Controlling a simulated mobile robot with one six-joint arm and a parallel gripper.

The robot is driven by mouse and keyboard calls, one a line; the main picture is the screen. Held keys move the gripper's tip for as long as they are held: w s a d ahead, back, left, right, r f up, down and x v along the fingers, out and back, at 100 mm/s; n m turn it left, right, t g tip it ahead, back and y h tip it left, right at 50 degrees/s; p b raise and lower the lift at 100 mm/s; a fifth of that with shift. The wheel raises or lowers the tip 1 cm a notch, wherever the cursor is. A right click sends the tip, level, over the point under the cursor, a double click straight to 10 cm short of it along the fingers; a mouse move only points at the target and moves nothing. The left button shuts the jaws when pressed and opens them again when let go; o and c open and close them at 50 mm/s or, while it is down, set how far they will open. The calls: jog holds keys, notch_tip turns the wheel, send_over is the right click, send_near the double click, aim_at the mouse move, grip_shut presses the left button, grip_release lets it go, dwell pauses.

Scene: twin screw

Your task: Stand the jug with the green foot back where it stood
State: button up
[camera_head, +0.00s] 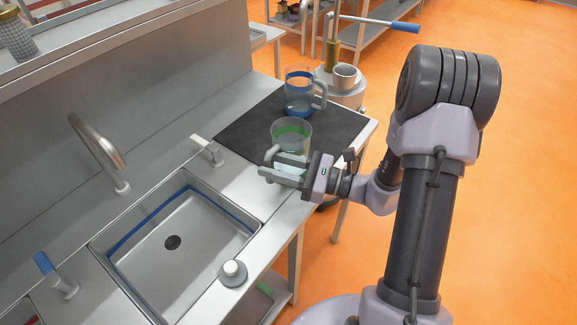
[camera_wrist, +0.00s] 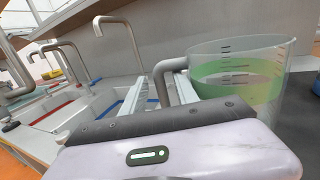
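A clear jug with a green band (camera_head: 292,131) stands at the near edge of the dark mat. In the wrist view the clear jug (camera_wrist: 240,75) is at right, upright, with green-tinted contents and measuring marks. Its foot is hidden behind my gripper, so I cannot tell whether it touches the mat. Its grey handle (camera_wrist: 169,66) reaches down between my two fingers. My gripper (camera_head: 280,170) is at the jug's near side, with its fingers apart around the handle; it also shows in the wrist view (camera_wrist: 158,92).
A jug with a blue foot (camera_head: 299,107) stands behind on the dark mat (camera_head: 243,136). A grey cup (camera_head: 345,76) on a lever device stands beyond. A sink (camera_head: 180,245) with a tall tap (camera_head: 100,150) lies left. The mat's left part is clear.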

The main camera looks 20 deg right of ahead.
jog(key=r+p+v, duration=0.1)
jog(key=p+v, duration=0.2)
jog(key=v, duration=0.9)
jog(key=s+a+r+n+g+h, duration=0.45)
jog(key=s+a+n+g, duration=0.35)
jog(key=a+n+g, duration=0.35)
jog(key=s+r+n+t+h, duration=0.5)
jog(key=r+n+t+h, duration=0.1)
jog(key=r+n+h, duration=0.2)
jog(key=shift+r+n+t+h, duration=0.25)
jog(key=shift+n+t+h, duration=0.1)
jog(key=shift+n+h, duration=0.15)
